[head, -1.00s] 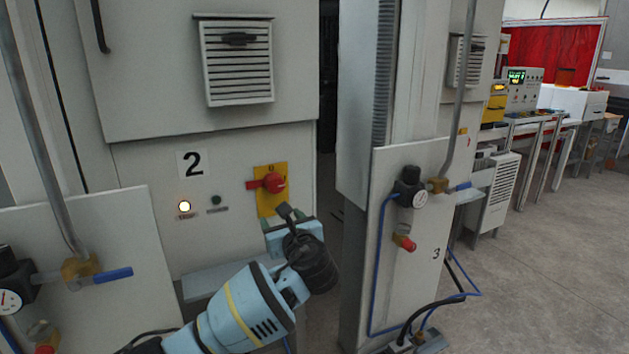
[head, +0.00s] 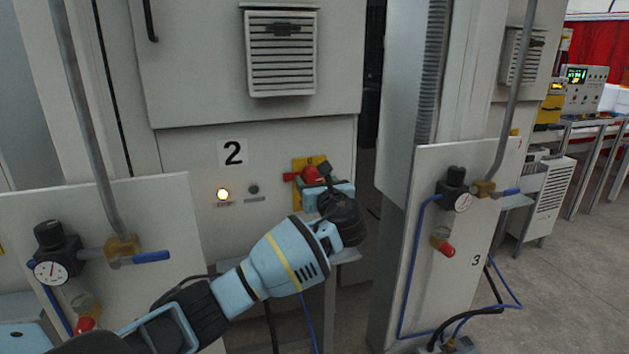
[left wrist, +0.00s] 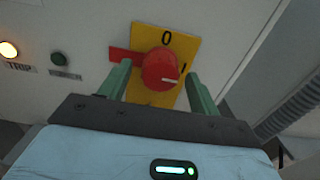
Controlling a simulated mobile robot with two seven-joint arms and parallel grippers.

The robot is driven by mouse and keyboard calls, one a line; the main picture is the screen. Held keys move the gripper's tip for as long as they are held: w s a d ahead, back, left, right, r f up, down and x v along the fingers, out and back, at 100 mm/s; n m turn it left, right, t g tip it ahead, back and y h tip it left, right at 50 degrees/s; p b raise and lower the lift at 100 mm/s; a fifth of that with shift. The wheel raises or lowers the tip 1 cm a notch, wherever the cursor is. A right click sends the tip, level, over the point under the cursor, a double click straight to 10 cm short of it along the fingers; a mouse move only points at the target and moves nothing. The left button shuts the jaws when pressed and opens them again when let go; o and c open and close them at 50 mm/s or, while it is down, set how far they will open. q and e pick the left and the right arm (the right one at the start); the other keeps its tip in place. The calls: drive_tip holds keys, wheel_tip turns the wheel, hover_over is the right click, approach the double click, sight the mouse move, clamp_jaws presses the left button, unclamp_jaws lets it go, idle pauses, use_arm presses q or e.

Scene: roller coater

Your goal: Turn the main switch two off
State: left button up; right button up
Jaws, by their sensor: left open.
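The main switch two is a red rotary knob (head: 312,174) on a yellow plate (head: 297,164), on the grey cabinet marked 2 (head: 233,152). In the left wrist view the red knob (left wrist: 161,69) has a white mark pointing toward the "I" at the right; "0" is at the top of the yellow plate (left wrist: 187,47). A red tab sticks out to its left. My left gripper (left wrist: 158,85) is open, with one green finger on each side of the knob's lower part; I cannot tell whether they touch it. In the head view my left gripper (head: 322,184) partly covers the plate. My right gripper is not in view.
A lit yellow TRIP lamp (head: 222,194) and a dark green lamp (head: 253,189) are left of the switch. Side panels with gauges and valves stand at left (head: 150,220) and right (head: 425,220). A dark gap separates the cabinets.

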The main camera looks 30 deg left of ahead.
use_arm(q)
drive_tip(key=shift+w+a, duration=0.4)
drive_tip(key=c, duration=1)
